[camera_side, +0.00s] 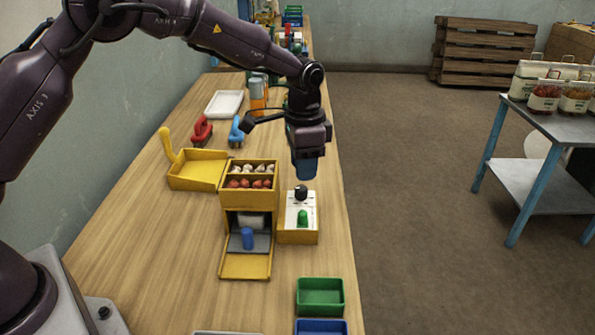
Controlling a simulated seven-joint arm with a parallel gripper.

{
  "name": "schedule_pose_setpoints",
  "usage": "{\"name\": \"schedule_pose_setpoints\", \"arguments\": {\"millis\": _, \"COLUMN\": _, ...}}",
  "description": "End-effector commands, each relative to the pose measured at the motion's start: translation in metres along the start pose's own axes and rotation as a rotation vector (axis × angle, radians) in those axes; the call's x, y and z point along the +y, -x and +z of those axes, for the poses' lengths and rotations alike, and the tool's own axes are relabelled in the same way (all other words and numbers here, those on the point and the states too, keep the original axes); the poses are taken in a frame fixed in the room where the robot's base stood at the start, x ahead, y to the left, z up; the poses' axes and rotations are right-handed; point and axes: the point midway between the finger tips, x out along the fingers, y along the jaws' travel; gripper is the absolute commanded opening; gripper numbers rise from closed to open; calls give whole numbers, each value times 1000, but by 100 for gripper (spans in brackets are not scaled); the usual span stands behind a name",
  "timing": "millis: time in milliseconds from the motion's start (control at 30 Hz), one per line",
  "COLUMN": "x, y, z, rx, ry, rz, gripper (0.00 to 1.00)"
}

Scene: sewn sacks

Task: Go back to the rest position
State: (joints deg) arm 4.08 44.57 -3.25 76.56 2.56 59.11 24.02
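My gripper (306,168) hangs pointing down, with a dark body and a blue lower end. It is above and just behind a small box with a white top panel (293,222), a black knob (301,193) and a green button (303,217). The gripper's end appears to be a little above the knob; whether they touch is hard to tell. Its fingers are too small and dark to tell open from shut, and I see no object hanging from it.
A yellow dustpan (197,170), green bin (320,296) and blue bin (321,328) are nearby. The wooden table's left side is mostly clear.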

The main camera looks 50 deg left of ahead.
Motion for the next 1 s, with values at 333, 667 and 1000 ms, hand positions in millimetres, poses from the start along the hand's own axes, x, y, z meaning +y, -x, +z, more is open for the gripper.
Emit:
{"name": "schedule_pose_setpoints", "arguments": {"millis": 333, "x": 24, "y": 20, "z": 59, "rx": -36, "ry": 203, "rz": 11, "gripper": 33}}
{"name": "schedule_pose_setpoints", "arguments": {"millis": 667, "x": 59, "y": 102, "z": 156, "rx": 90, "ry": 396, "rz": -38, "gripper": 33}}
{"name": "schedule_pose_setpoints", "arguments": {"millis": 1000, "x": 101, "y": 142, "z": 255, "rx": 300, "ry": 527, "rz": -87, "gripper": 33}}
